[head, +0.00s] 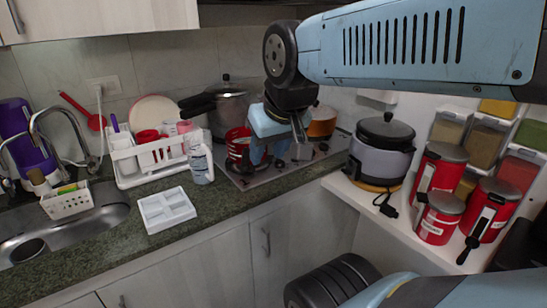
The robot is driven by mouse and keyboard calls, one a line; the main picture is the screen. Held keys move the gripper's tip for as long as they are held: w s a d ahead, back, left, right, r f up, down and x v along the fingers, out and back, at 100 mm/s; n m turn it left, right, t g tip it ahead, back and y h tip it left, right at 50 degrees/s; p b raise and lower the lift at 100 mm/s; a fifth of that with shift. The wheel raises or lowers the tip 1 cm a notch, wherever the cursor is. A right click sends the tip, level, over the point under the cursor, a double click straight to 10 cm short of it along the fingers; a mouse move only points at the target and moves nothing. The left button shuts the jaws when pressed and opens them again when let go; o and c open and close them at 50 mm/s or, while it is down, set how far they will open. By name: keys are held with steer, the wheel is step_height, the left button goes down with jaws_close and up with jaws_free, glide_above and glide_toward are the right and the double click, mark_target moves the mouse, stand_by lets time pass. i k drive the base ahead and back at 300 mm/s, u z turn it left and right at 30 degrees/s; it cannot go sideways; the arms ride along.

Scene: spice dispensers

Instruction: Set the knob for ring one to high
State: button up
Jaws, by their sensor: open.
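The stove (248,183) is a flat hob set in the dark green counter, at the centre of the head view. Small dark knob-like shapes (323,147) show along its front right part, too small to read their settings. My gripper (281,152) is open and empty, pointing down over the middle of the stove. It hides part of the hob and perhaps some knobs. I cannot tell whether it touches any knob, nor which knob belongs to ring one.
A pressure cooker (229,105), a red pot or rack (238,141) and an orange pot (322,122) stand at the stove. A white bottle (200,162) is left of it. A rice cooker (381,153) and red canisters (440,218) stand on the right shelf.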

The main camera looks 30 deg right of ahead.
mark_target(280, 162)
steer(key=z, duration=0.05)
steer(key=k, duration=1.2)
steer(key=z, duration=0.35)
steer(key=i, duration=1)
